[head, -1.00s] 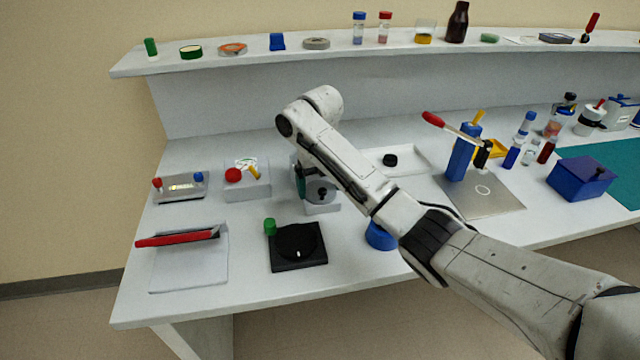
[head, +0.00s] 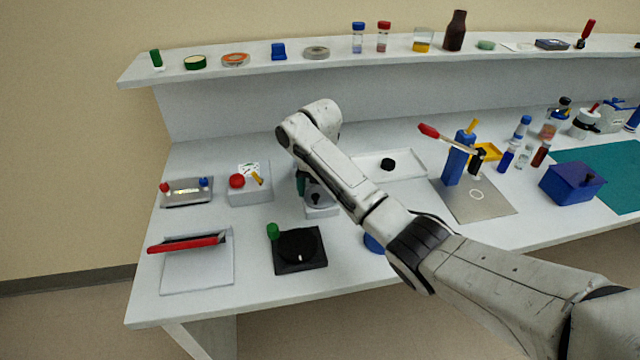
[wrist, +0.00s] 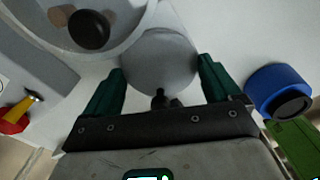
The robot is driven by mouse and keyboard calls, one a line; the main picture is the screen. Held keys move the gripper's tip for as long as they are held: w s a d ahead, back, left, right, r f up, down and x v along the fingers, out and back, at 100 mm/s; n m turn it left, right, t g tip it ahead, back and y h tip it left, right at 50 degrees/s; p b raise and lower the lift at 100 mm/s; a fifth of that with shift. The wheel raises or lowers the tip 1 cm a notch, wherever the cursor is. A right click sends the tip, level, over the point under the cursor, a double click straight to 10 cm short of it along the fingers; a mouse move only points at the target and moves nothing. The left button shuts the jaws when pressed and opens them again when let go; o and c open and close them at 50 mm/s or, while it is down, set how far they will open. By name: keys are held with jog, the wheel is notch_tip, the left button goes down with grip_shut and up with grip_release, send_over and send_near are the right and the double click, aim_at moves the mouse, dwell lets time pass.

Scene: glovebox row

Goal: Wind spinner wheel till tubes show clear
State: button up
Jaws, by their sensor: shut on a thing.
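The spinner (head: 322,212) is a small grey machine on the bench, left of the white tray, with a grey wheel carrying a dark knob; my arm partly covers it. My gripper (head: 301,186) is down at it, only a green finger showing. In the wrist view my gripper (wrist: 160,66) has its green fingers on either side of the rounded grey wheel (wrist: 160,62), shut on it. A small black knob (wrist: 160,98) sits between the fingers near the palm. A pale round rim with a black ball lies beyond. I cannot make out the tubes' state.
A box with a red button (head: 237,181) stands close on the left, a black turntable (head: 300,262) in front. A blue round thing (head: 373,243) lies right, partly behind my arm. The white tray (head: 420,163) is behind. Bare bench lies between these.

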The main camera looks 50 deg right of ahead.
jog(key=shift+r+m+p, duration=0.1)
jog(key=shift+m+p, duration=0.55)
jog(key=shift+m, duration=0.55)
jog(key=o, duration=0.8)
jog(key=shift+c, duration=0.2)
notch_tip(320, 180, up, 11)
jog(key=p, duration=0.2)
